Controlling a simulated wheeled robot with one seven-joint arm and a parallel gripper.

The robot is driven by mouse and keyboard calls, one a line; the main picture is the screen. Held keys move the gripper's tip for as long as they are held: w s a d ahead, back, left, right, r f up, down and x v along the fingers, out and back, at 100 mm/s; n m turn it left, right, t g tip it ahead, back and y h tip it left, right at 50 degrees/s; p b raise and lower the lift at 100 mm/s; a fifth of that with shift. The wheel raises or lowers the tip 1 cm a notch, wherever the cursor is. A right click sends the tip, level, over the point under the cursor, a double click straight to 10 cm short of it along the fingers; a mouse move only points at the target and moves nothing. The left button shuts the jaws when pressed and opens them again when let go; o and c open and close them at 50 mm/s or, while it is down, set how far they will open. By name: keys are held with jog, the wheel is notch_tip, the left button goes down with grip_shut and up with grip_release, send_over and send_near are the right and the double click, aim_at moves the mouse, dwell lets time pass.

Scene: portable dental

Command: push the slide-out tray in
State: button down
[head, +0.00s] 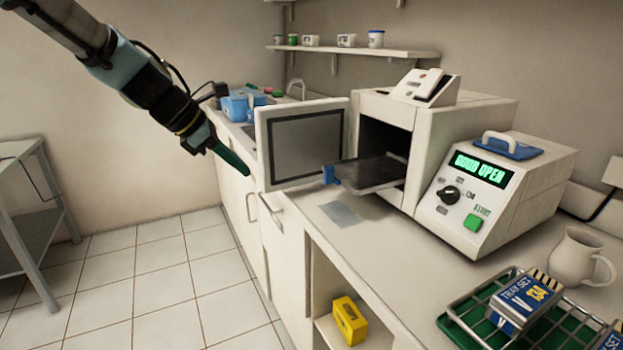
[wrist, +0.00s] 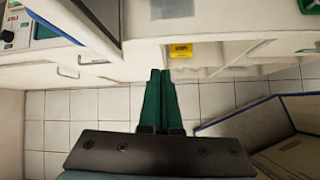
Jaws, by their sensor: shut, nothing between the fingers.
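The slide-out tray (head: 372,174) is a dark flat tray with a blue handle (head: 328,175) at its front. It sticks out of the open chamber of a white sterilizer box (head: 433,115) on the counter. The box's door (head: 303,140) stands open to the left. My gripper (head: 246,171) has green fingers and is shut and empty, in the air left of the door in the head view. In the wrist view my gripper (wrist: 159,75) points past the counter front and the fingers are together. The tray is not clearly seen in the wrist view.
A control unit (head: 495,190) reading "OPEN" stands right of the box. A wire rack (head: 530,315) with tray-set packs and a mug (head: 578,256) are at the right. A yellow box (head: 349,320) sits on a shelf below the counter.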

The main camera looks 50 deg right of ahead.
jog(key=s+d+r+n+g+h, duration=0.1)
jog(key=s+d+r+n, duration=0.15)
jog(key=d, duration=0.25)
jog(key=p, duration=0.2)
send_near(324, 180)
notch_tip(324, 180, down, 4)
jog(key=shift+m, duration=0.35)
jog(key=shift+s+d+f+p, duration=0.1)
jog(key=shift+s+d+p, duration=0.15)
jog(key=shift+d, duration=0.4)
jog(key=shift+s+d+p, duration=0.15)
jog(key=shift+d+p, duration=0.2)
jog(key=shift+d, duration=0.25)
jog(key=shift+s+d+f+p, duration=0.1)
jog(key=shift+s+d+p, duration=0.2)
jog(key=shift+d, duration=0.35)
